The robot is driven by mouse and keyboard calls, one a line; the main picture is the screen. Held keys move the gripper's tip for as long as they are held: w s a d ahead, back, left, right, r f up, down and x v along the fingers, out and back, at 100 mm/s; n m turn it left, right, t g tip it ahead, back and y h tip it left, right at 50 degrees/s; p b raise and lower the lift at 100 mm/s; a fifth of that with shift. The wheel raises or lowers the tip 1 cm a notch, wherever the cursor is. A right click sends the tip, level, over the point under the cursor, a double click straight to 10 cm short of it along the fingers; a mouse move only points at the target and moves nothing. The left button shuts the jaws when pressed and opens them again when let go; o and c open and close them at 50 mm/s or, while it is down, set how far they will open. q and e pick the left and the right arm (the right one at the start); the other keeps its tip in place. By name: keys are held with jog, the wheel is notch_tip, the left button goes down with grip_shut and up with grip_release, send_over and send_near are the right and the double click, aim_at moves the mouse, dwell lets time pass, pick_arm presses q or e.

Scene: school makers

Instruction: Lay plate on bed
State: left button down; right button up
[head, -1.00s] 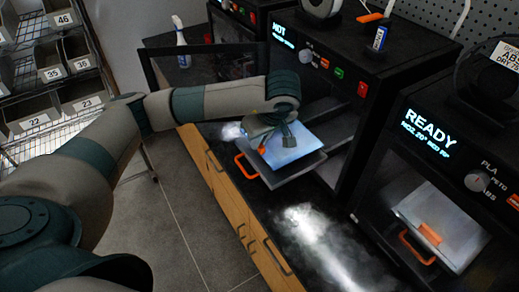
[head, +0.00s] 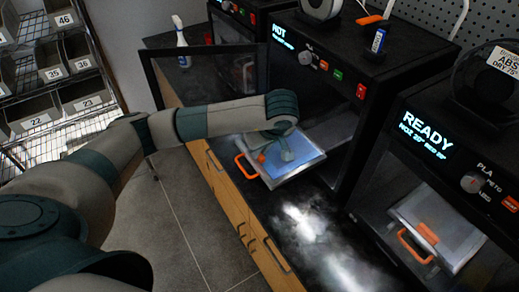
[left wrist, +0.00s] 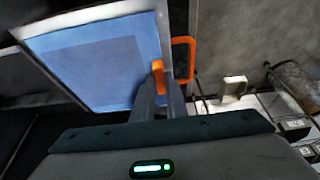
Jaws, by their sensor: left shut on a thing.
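The plate (head: 305,157) is a flat light-blue sheet with an orange tab (left wrist: 158,72) at its near edge. My left gripper (head: 266,156) is shut on that tab, as the left wrist view shows. The bed (head: 277,183) is a grey tray with an orange handle (head: 243,166), pulled out of the middle printer. The plate lies over the bed, roughly lined up with its rim; I cannot tell if it rests fully flat. In the left wrist view the plate (left wrist: 95,62) fills the upper left, with the handle (left wrist: 183,58) beside the tab. My right gripper is not in view.
The printer's dark glass door (head: 205,75) stands open behind my left arm. A second printer with a READY display (head: 428,128) stands at the right. A spray bottle (head: 181,42) is at the back. The black counter (head: 300,225) in front is clear.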

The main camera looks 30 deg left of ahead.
pick_arm(q)
jog(key=shift+f, duration=0.2)
jog(key=c, duration=1.8)
grip_release()
jog(key=shift+r, duration=0.1)
jog(key=shift+o, duration=0.2)
jog(key=shift+r, duration=0.2)
jog(key=b+v, duration=0.1)
jog(key=v, duration=1.1)
jog(key=shift+b, duration=0.35)
jog(key=shift+f, duration=0.1)
